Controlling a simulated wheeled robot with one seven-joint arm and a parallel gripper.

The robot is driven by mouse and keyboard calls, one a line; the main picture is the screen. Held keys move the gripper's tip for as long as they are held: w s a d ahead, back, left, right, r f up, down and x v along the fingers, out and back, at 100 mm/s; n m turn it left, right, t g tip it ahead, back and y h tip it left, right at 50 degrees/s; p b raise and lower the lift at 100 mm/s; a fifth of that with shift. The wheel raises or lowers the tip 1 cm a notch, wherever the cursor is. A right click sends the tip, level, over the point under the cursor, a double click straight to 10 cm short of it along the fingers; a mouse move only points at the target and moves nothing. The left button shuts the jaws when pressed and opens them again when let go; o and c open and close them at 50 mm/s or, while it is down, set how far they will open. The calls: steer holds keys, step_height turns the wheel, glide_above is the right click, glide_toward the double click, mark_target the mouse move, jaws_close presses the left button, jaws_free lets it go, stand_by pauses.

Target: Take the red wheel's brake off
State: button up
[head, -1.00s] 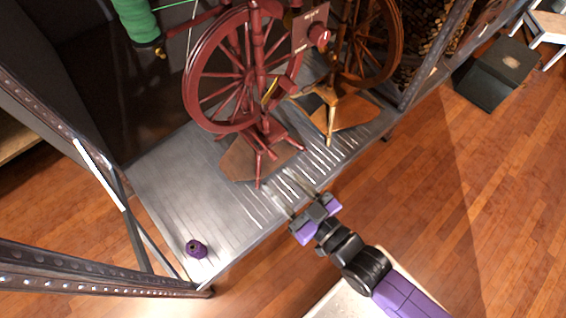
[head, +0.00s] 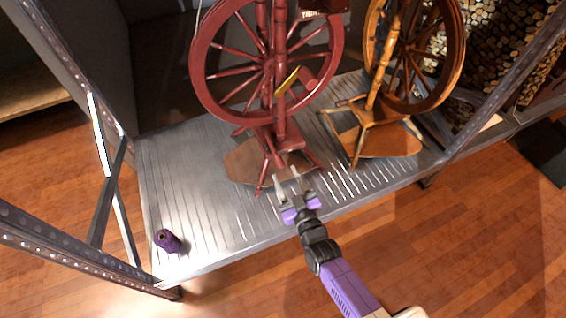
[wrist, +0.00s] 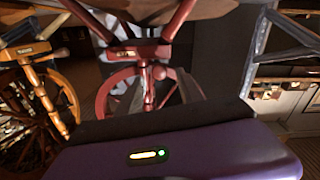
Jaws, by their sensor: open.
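The red spinning wheel (head: 269,68) stands upright on a grey slatted metal shelf (head: 200,215). It also shows in the wrist view (wrist: 103,100), partly cut off. A small yellow piece (head: 288,81) sits in front of its spokes, beside a red peg-like part (head: 308,79). I cannot tell which part is the brake. My gripper (head: 287,177) is open and empty. It is low in front of the wheel's legs, near the shelf's front edge, well below the yellow piece. My gripper's fingers do not show clearly in the wrist view.
An orange-brown spinning wheel (head: 375,112) stands close on the right. A purple spool (head: 167,240) is at the shelf's front left. Metal rack posts (head: 495,90) flank the shelf. The shelf's left part is mostly clear. Stacked logs are at the back right.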

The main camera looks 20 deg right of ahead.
mark_target(282, 168)
steer(key=shift+w+d+b, duration=0.1)
steer(key=shift+w+b, duration=0.8)
steer(key=shift+w, duration=2.25)
jaws_close()
